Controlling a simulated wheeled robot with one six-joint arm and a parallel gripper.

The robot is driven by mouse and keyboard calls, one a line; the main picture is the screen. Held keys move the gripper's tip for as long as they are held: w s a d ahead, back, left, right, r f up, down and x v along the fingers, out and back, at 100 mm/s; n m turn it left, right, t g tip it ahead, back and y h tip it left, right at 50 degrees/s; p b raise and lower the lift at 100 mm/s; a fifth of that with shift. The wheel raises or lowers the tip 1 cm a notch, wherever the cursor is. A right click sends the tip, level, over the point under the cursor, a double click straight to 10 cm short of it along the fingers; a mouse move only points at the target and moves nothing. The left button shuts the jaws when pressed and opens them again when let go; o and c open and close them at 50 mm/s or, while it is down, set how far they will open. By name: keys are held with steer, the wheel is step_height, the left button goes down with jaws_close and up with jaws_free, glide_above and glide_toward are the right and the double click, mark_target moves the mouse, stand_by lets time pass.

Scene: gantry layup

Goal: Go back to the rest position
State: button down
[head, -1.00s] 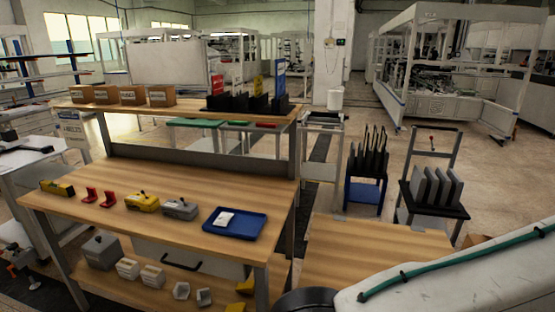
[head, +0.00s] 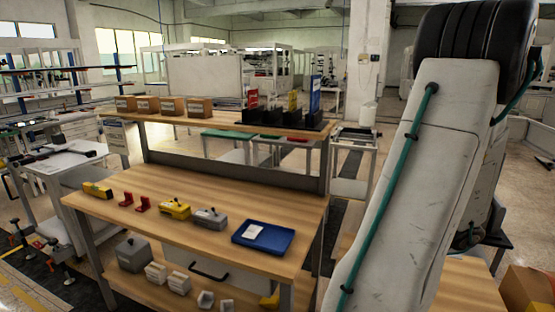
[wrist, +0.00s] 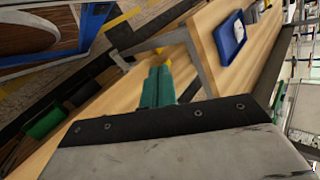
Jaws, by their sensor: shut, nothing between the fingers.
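My gripper (wrist: 158,88) shows in the wrist view as two teal fingers, side by side and closed together with nothing between them. It points out past the dark bolted edge of my wrist. The wooden workbench (wrist: 190,72) lies behind the fingers in that view. In the head view my arm stands tilted upward along the right side, and the gripper itself is out of that picture.
The workbench (head: 183,194) carries a blue tray (head: 281,245) with a white card, a yellow tool (head: 174,210), a grey tool (head: 210,218) and red brackets. Cardboard boxes and black holders stand on its upper shelf (head: 213,123). A lower bench surface lies partly behind my arm.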

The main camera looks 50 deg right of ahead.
steer(key=w+a+r+n+g, duration=0.35)
steer(key=w+a+r, duration=0.2)
steer(key=a, duration=0.25)
steer(key=w+a+r+n+g, duration=0.2)
steer(key=w+a+r+g, duration=0.3)
steer(key=a, duration=0.3)
steer(key=w+a+r+n+t+h, duration=0.1)
steer(key=a+r+n, duration=0.3)
steer(key=a, duration=0.5)
steer(key=w+a+r+n+h, duration=0.1)
steer(key=a+r+n+h, duration=0.1)
steer(key=a+r+n, duration=0.2)
steer(key=a+n, duration=0.3)
steer(key=a, duration=0.3)
steer(key=shift+w+a+r+n+t+h, duration=0.3)
steer(key=shift+w+n+t+h, duration=0.05)
steer(key=shift+h, duration=0.05)
